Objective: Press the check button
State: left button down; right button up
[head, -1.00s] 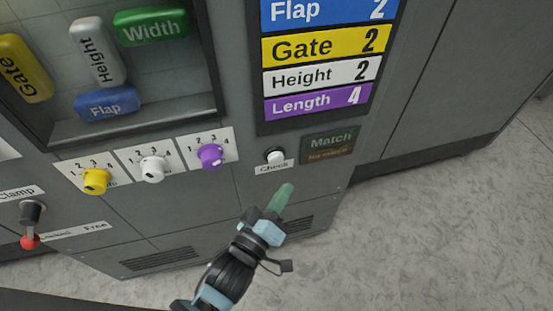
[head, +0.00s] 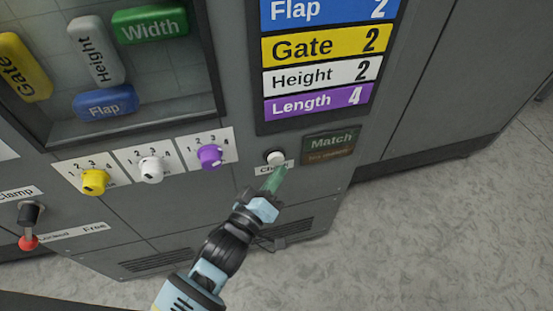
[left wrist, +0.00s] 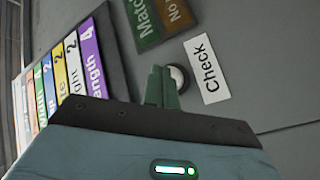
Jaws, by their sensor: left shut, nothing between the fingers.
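The check button (head: 274,156) is a round white knob in a dark ring on the grey machine front, above a white "Check" label (head: 262,169). In the left wrist view the button (left wrist: 178,77) is partly hidden behind my fingers, beside its label (left wrist: 206,68). My left gripper (head: 273,178) has green fingers, shut and empty, just below the button in the head view. In the left wrist view the fingertips (left wrist: 160,74) overlap the button's edge; I cannot tell whether they touch it. My right gripper is not in view.
A dark "Match" panel (head: 331,144) sits right of the button. Yellow (head: 95,182), white (head: 152,169) and purple (head: 210,156) dials are to its left. A red-tipped clamp lever (head: 29,228) sticks out at far left. The floor at right is clear.

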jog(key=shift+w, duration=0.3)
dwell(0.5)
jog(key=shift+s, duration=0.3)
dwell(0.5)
pick_arm(q)
jog(key=shift+w, duration=0.1)
jog(key=shift+w+a, duration=0.15)
jog(key=shift+w, duration=0.15)
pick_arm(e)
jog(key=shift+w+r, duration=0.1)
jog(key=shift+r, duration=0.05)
pick_arm(q)
jog(key=shift+w, duration=0.15)
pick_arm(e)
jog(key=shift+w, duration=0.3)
